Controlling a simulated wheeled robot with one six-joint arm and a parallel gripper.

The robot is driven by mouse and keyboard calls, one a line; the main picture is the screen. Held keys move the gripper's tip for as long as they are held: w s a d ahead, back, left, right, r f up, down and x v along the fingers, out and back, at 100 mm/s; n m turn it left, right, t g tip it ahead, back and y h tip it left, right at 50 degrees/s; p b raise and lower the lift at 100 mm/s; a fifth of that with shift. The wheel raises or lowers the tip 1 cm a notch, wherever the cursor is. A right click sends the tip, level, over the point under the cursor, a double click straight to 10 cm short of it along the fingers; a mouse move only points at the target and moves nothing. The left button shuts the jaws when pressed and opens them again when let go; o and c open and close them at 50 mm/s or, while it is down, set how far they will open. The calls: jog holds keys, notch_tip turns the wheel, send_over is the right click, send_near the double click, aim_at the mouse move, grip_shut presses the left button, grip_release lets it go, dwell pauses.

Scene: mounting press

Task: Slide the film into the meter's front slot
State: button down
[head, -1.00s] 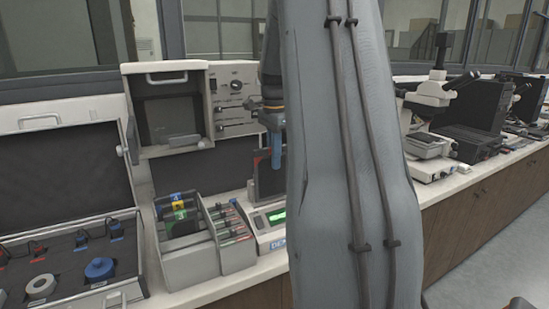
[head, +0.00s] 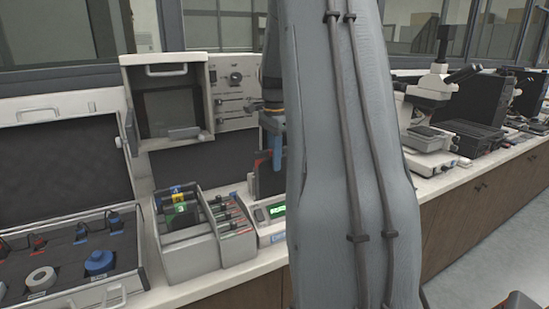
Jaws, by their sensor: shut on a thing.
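My gripper (head: 276,152), with blue fingers, is shut on a dark, flat film (head: 263,178) with a reddish upper edge. The film hangs upright above and behind the meter's lit green display. The white meter (head: 262,216) stands on the bench, and my arm covers its right part. Its front slot cannot be made out. Whether the film's lower edge touches the meter cannot be told. My arm also hides part of the film and gripper.
Left of the meter stand a grey rack (head: 193,250) with numbered tabs and a holder with several pens. An open case (head: 70,258) is at far left. A control box (head: 235,90) stands behind. Microscopes (head: 435,90) line the bench at right.

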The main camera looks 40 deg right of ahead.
jog(key=shift+f, duration=0.45)
jog(key=shift+f+b, duration=0.45)
jog(key=shift+f, duration=1.1)
jog(key=c, duration=1.7)
grip_release()
jog(key=shift+s+r+b, duration=0.1)
jog(key=shift+r+b, duration=0.75)
jog(key=shift+r, duration=3.1)
